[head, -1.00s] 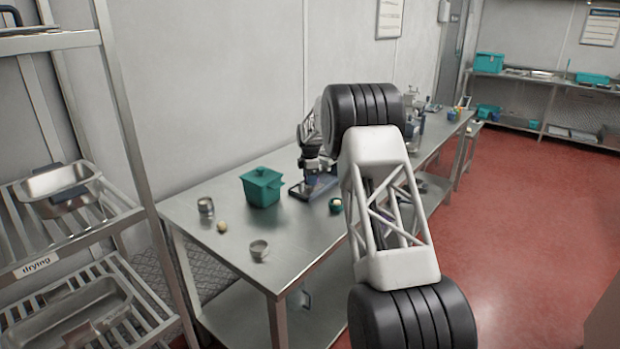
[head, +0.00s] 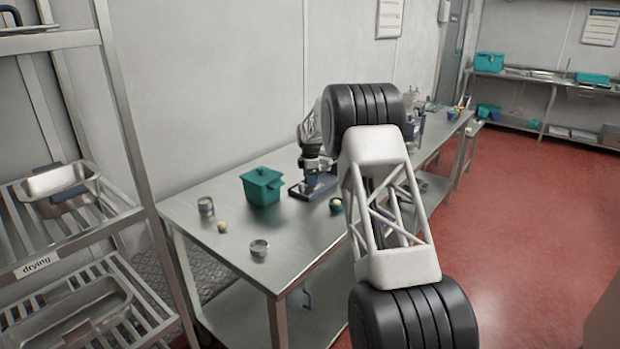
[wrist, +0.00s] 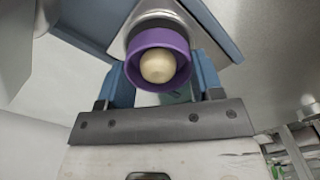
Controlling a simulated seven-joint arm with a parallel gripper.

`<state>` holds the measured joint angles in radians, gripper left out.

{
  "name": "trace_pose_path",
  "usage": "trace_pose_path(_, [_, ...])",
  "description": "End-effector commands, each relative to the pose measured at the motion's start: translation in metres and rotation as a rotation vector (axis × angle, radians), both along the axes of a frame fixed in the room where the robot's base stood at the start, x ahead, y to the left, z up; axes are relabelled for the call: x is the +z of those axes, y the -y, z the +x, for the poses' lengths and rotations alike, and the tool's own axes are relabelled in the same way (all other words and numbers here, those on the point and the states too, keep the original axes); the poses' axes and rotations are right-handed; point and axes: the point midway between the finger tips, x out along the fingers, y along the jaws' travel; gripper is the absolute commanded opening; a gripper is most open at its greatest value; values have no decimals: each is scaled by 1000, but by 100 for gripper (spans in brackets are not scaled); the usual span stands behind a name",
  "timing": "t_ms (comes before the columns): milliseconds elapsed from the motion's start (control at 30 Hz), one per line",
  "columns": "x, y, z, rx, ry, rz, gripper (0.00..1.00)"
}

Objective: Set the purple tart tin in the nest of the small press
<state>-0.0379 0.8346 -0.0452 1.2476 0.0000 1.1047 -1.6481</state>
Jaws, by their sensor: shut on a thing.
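The purple tart tin (wrist: 184,62) is in the wrist view, a short ring-like cup with a pale ball in its middle. My gripper (wrist: 162,80) has its blue fingers on either side of the tin and is shut on it. A grey metal round part of the small press (wrist: 150,18) shows right beyond the tin, with blue press parts around it. I cannot tell whether the tin sits in the nest or is just off it. In the head view the small press (head: 300,190) stands on the steel table, with my arm's end over it; the tin is not discernible there.
On the steel table (head: 215,268) stand a teal lidded box (head: 262,188), two small metal cups (head: 206,207) (head: 259,249), a pale ball (head: 222,227) and a small green cup (head: 336,205). A drying rack (head: 120,215) stands at the left.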

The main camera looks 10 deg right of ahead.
Motion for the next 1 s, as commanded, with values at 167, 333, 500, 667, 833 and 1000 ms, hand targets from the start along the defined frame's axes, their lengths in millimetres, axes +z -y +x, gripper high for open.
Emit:
trace_pose_path(167, [-3, 0, 0, 0, 0, 0, 38])
trace_pose_path(333, [-5, 0, 0, 0, 1, 0, 38])
trace_pose_path(500, [-5, 0, 0, 0, 1, 0, 38])
trace_pose_path(667, [-5, 0, 0, 0, 0, 0, 38])
trace_pose_path(833, [-5, 0, 0, 0, 0, 0, 38])
trace_pose_path(1000, [-6, 0, 0, 0, 0, 0, 38])
